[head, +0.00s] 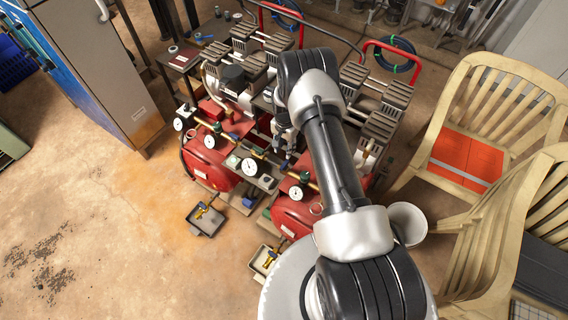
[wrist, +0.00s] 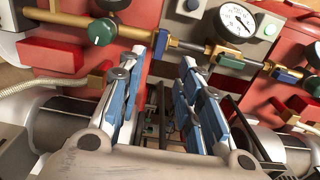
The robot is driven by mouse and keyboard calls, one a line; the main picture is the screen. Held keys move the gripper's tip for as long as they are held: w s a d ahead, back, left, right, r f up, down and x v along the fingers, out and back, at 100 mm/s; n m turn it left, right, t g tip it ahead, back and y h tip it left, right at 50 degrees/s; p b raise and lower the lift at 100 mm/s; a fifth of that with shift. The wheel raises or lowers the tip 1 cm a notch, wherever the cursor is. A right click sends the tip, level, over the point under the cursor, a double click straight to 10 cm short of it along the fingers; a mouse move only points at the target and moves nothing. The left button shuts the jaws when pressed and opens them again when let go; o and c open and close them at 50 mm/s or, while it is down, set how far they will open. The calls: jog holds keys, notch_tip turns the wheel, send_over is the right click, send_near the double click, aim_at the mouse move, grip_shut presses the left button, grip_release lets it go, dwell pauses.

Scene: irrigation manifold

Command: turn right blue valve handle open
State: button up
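My gripper (wrist: 174,52) has its two blue-padded fingers apart, with an empty gap between them. In the head view my gripper (head: 284,146) hangs over the red compressor units, partly hidden by my arm. A brass pipe (wrist: 190,45) runs beyond the fingertips. A small blue part (wrist: 160,42) on it shows beside the left fingertip; I cannot tell whether they touch.
A white dial gauge (wrist: 238,20) stands above the pipe, and a green knob (wrist: 102,31) is at upper left. Cream chairs (head: 490,110) crowd the right side. A metal cabinet (head: 105,70) stands at left. The floor in the left foreground is mostly clear.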

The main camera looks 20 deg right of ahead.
aim_at(285, 164)
notch_tip(285, 164, down, 11)
jog(key=b, duration=0.3)
jog(key=shift+c, duration=0.5)
grip_shut()
